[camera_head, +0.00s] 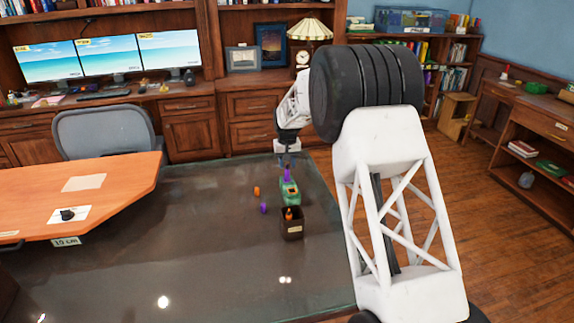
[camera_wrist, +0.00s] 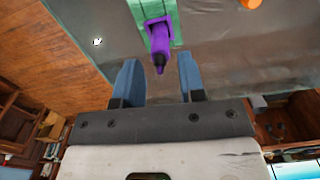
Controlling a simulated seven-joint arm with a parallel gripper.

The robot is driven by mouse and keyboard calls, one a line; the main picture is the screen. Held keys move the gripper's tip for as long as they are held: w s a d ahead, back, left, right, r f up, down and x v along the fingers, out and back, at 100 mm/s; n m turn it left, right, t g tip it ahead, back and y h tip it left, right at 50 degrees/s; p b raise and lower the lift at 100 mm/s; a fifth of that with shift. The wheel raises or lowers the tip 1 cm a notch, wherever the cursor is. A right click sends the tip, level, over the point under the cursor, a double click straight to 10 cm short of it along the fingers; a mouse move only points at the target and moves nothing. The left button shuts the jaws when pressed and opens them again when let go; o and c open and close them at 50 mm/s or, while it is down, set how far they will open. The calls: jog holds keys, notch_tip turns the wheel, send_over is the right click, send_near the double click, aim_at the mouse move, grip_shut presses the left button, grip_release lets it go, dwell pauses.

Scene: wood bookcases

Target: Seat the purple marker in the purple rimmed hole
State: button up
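The purple marker (camera_head: 287,173) stands roughly upright at the far end of a green block (camera_head: 290,190) in the head view. In the wrist view the marker (camera_wrist: 158,40) points its dark tip towards my gripper, and its base sits inside a purple rim on the green block (camera_wrist: 133,10). How deep it sits cannot be told. My gripper (camera_head: 289,148) is just above the marker. In the wrist view its two blue fingers (camera_wrist: 158,66) are apart, one on each side of the marker's tip, with visible gaps.
A dark box (camera_head: 292,231) holding an orange item stands in front of the block. A small orange piece (camera_head: 256,191) and a small purple piece (camera_head: 264,208) lie to the left. The dark glossy surface (camera_head: 190,255) is otherwise clear. An orange-brown desk (camera_head: 120,180) stands at left.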

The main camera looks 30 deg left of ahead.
notch_tip(320, 180, up, 11)
jog(key=shift+r, duration=0.2)
dwell(0.4)
dwell(0.6)
